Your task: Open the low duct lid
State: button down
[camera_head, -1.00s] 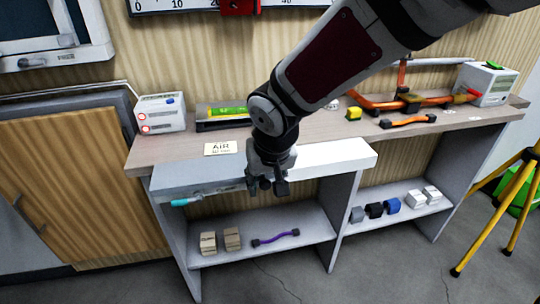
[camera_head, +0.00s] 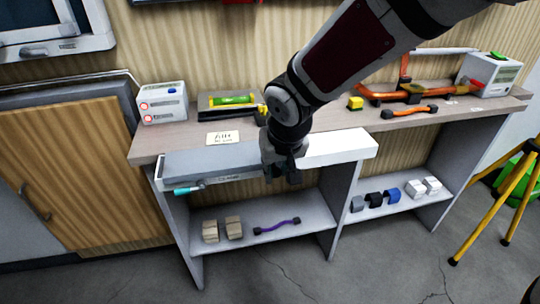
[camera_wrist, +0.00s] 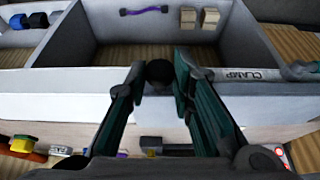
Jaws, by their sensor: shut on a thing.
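A long, low duct runs along the front of the bench. Its left part has a grey top (camera_head: 212,160), and its right part is a white panel (camera_head: 338,147). I cannot tell for sure which part is the lid. My gripper (camera_head: 282,172) is at the duct's front edge, between these parts. In the wrist view, my gripper (camera_wrist: 158,88) has its fingers close around a dark round knob (camera_wrist: 158,72) over the pale duct edge (camera_wrist: 60,105). The fingers hide the knob's base, and the arm hides part of the duct's middle.
A cyan-tipped tool (camera_head: 187,190) sticks out at the duct's left end. The shelf below holds wooden blocks (camera_head: 222,230) and a purple handle (camera_head: 277,226). A yellow tripod (camera_head: 490,215) stands right.

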jog(key=w+d+p, duration=0.2)
jog(key=d+p, duration=0.2)
jog(key=d, duration=0.3)
jog(key=w+d+p, duration=0.2)
jog(key=d+p, duration=0.2)
jog(key=d, duration=0.4)
jog(key=w+d+p, duration=0.2)
jog(key=d+p, duration=0.2)
jog(key=d, duration=0.4)
jog(key=shift+w, duration=0.3)
jog(key=c, duration=1.4)
grip_release()
jog(key=v, duration=1.2)
